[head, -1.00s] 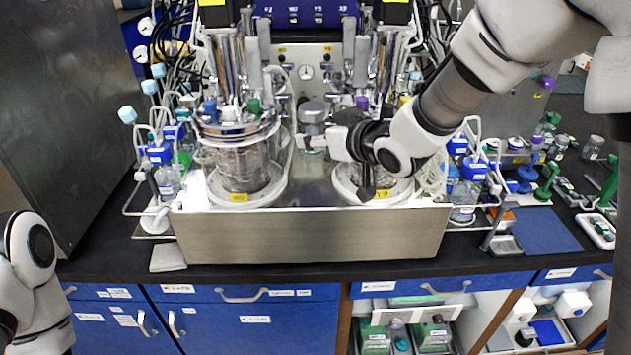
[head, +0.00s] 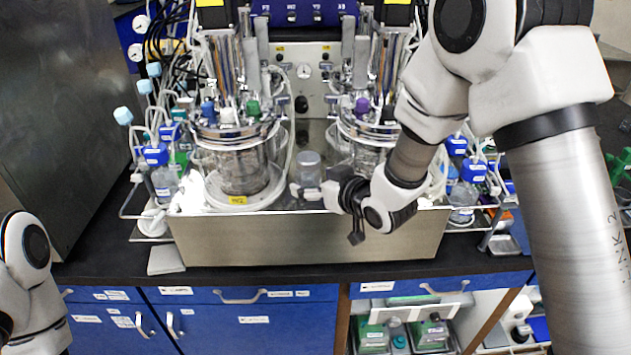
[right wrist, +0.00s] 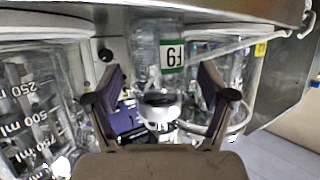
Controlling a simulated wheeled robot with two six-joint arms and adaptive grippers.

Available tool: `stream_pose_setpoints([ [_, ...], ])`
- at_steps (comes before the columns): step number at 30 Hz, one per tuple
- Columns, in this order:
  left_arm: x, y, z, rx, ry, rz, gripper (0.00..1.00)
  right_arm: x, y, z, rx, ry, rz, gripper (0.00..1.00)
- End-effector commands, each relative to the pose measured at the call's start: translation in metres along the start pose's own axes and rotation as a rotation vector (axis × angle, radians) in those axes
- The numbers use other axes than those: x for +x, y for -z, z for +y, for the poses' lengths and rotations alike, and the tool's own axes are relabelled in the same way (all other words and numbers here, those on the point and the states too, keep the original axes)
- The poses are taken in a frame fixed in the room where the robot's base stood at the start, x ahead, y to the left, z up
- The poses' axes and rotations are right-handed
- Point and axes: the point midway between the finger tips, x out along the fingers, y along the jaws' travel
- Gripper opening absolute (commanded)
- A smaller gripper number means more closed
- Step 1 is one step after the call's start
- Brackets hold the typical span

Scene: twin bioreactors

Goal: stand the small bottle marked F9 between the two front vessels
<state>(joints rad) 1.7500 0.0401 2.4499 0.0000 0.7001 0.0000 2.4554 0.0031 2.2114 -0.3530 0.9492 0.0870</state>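The small clear bottle with a grey cap (head: 309,168) stands upright between the two front vessels, near the front rim of the steel tray. In the right wrist view, where things appear upside down, its green-edged F9 label (right wrist: 172,55) shows. My right gripper (right wrist: 160,85) has a finger on each side of the bottle, with a gap showing on both sides. The left vessel (head: 240,165) and right vessel (head: 366,150) flank it; my right arm partly covers the right vessel. The bottle's base is hidden in the head view. My left arm shows at the left edge, its gripper out of view.
The steel tray (head: 300,238) has a raised front wall just before the bottle. Blue-capped bottles (head: 157,165) and tubing crowd both sides of the tray. The dark bench top (head: 110,250) has a clear strip in front.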

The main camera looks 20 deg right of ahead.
Motion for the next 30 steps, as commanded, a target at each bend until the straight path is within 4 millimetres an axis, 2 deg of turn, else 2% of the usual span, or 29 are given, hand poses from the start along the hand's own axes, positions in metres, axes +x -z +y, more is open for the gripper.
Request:
stream_pose_setpoints([
  [8,0.002,0.0,0.0,0.0,0.0,0.0,0.0,-0.006,-0.001,0.0,0.001,-0.001,-0.001,0.82],
  [11,0.007,0.0,0.0,0.0,0.0,0.0,0.0,-0.021,-0.001,0.001,0.004,-0.002,0.001,0.82],
  [19,0.028,0.0,0.0,0.0,0.0,0.0,0.0,-0.094,-0.003,0.0,0.005,0.001,0.005,0.82],
  [21,0.051,0.0,0.0,0.0,0.0,0.0,0.0,-0.097,-0.007,0.001,0.0,-0.003,0.008,0.82],
  [24,0.065,0.0,-0.001,0.0,0.0,-0.001,0.0,-0.107,-0.005,0.001,0.001,-0.002,0.007,0.82],
  [30,0.073,0.0,-0.001,0.0,0.0,0.0,0.0,-0.119,-0.002,0.0,0.0,0.0,0.001,0.82],
])
